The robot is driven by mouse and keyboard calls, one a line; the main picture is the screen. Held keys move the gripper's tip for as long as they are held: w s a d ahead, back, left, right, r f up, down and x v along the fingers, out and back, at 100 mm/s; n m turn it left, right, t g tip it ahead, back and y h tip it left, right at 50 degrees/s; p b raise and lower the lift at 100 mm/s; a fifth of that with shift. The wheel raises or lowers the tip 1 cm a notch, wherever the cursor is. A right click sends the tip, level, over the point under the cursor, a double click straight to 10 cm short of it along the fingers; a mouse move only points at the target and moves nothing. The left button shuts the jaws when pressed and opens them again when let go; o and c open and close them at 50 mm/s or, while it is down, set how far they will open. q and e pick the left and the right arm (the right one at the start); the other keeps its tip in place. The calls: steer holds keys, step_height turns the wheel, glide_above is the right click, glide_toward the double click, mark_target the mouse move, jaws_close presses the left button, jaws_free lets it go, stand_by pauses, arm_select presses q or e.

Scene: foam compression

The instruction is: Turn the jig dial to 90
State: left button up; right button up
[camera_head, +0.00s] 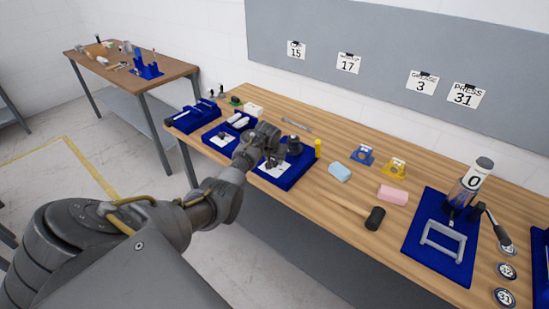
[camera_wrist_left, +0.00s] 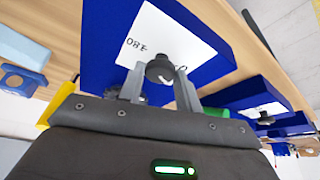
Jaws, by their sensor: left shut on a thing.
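The jig is a blue base (camera_head: 288,180) on the wooden bench, with a white card (camera_head: 266,170) on it and a dark upright part at its back. In the left wrist view the card (camera_wrist_left: 165,35) bears dark marks, seen upside down and partly hidden. A dark round dial knob (camera_wrist_left: 160,69) stands at the card's edge. My left gripper (camera_head: 274,160) is over the jig; in the wrist view its two fingers (camera_wrist_left: 160,88) are on either side of the knob, shut on it. The dial's pointer cannot be read. My right gripper is not in view.
Other blue fixtures (camera_head: 192,117) stand left of the jig. A yellow post (camera_head: 318,149) is close on its right. Light-blue foam (camera_head: 340,172), pink foam (camera_head: 393,195), a mallet (camera_head: 375,218) and a blue press base (camera_head: 438,259) lie further right.

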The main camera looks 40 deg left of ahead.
arm_select(q)
steer(key=m, duration=0.1)
steer(key=m+h, duration=0.1)
steer(key=m, duration=0.2)
steer(key=shift+a+m+h, duration=0.25)
steer(key=shift+m+h, duration=0.15)
steer(key=m+h+b, duration=0.1)
steer(key=m, duration=0.1)
steer(key=shift+a+f+m+b, duration=0.1)
steer(key=shift+f+m+b, duration=0.05)
steer(key=shift+m+b, duration=0.2)
steer(key=m+b, duration=0.2)
steer(key=b, duration=0.2)
steer(key=m+h+b, duration=0.1)
steer(key=m+b, duration=0.1)
steer(key=b, duration=0.2)
steer(key=shift+a+f+m+g+h, duration=0.1)
steer(key=shift+a+m+g+h, duration=0.05)
steer(key=shift+m+g+h, duration=0.2)
steer(key=shift+w+r+m+b, duration=0.1)
steer(key=shift+r+m+b, duration=0.15)
steer(key=shift+m+b, duration=0.35)
steer(key=o, duration=1)
steer(key=shift+c, duration=0.2)
